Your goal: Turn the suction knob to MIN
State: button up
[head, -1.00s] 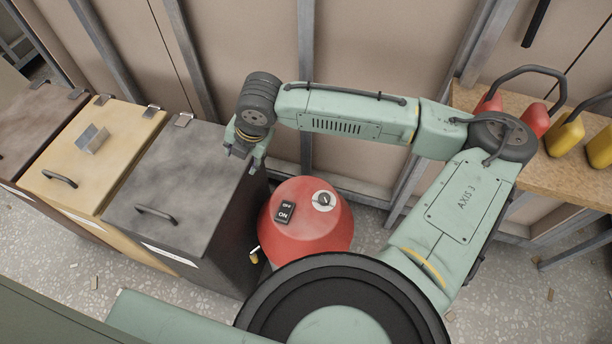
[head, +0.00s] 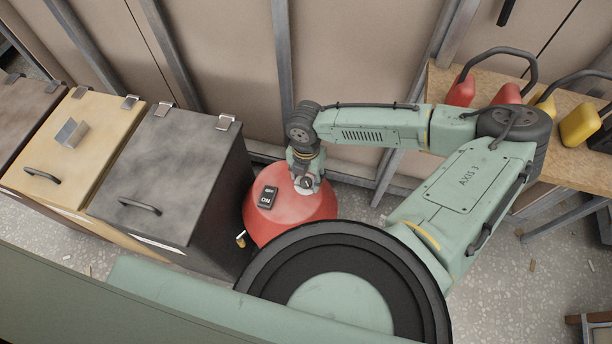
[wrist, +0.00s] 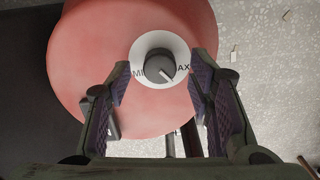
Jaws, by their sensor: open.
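The suction knob (wrist: 160,66) is a dark grey dial on a white round plate marked MI(N) at left and (M)AX at right in the wrist view. Its pale pointer line points down and right, below the MAX lettering. The plate sits on the red dome of the vacuum (head: 290,217). My gripper (wrist: 160,88) is open, with one purple-padded finger on each side, below and outside the knob. In the head view my gripper (head: 306,184) is over the knob's spot and hides most of it. I cannot tell whether the fingers touch anything.
A black ON switch (head: 267,197) is on the dome left of my gripper. A dark grey lidded bin (head: 170,165) and a yellow bin (head: 75,150) stand to the left. A wooden bench (head: 445,95) with red and yellow cans is at right. The wall is close behind.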

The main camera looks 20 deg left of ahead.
jog(key=shift+f, duration=0.6)
grip_shut()
